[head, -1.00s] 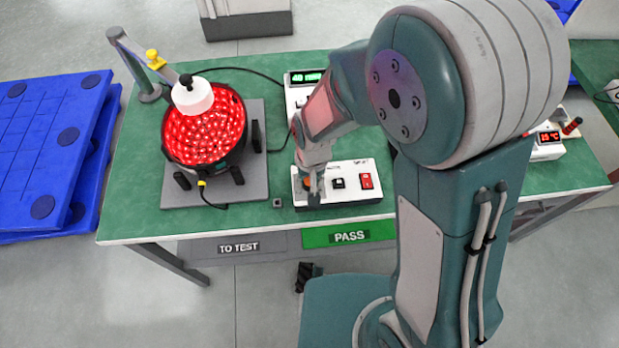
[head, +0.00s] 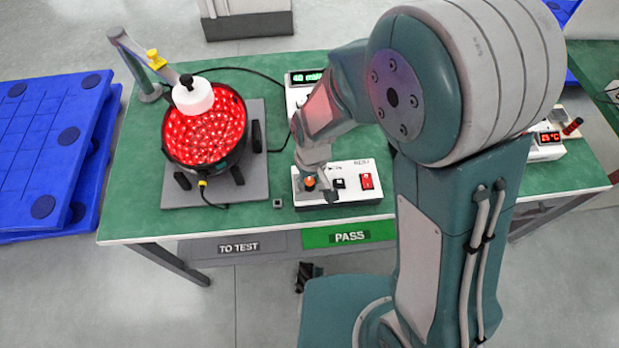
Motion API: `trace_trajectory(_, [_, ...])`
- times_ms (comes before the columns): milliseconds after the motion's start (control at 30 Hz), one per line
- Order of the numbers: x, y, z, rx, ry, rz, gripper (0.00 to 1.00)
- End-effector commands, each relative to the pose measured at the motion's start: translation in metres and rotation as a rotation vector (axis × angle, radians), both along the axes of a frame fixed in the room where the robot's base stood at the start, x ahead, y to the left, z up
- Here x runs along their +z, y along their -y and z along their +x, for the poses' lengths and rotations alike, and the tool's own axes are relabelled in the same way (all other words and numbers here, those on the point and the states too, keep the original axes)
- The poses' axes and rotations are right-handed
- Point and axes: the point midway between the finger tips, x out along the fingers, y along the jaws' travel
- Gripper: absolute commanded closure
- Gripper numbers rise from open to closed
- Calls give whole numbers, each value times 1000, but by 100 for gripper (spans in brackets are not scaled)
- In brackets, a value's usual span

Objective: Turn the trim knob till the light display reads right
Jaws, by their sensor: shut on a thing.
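The trim knob (head: 309,183) shows as a small orange-topped part at the left of a white control box (head: 350,193) near the bench's front edge. My gripper (head: 321,190) points down over it and is shut on the knob, its fingers partly hiding it. The box also carries a black switch (head: 339,183) and a red rocker switch (head: 366,181). The light display (head: 308,77) is a green readout on a white unit behind my arm. It seems to read about 40, but the digits are too small to be sure.
A round lamp of lit red LEDs (head: 205,135) sits on a grey plate (head: 258,180) at left, under a white sensor head (head: 193,97) on a stand. Blue pallets (head: 45,150) lie left of the bench.

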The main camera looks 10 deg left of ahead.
Motion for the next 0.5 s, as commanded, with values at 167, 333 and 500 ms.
trace_trajectory(167, [-1,0,-1,-1,-2,-2,100])
trace_trajectory(333, [-1,0,-1,-1,-2,-1,22])
trace_trajectory(500, [0,0,0,-1,-1,-1,22])
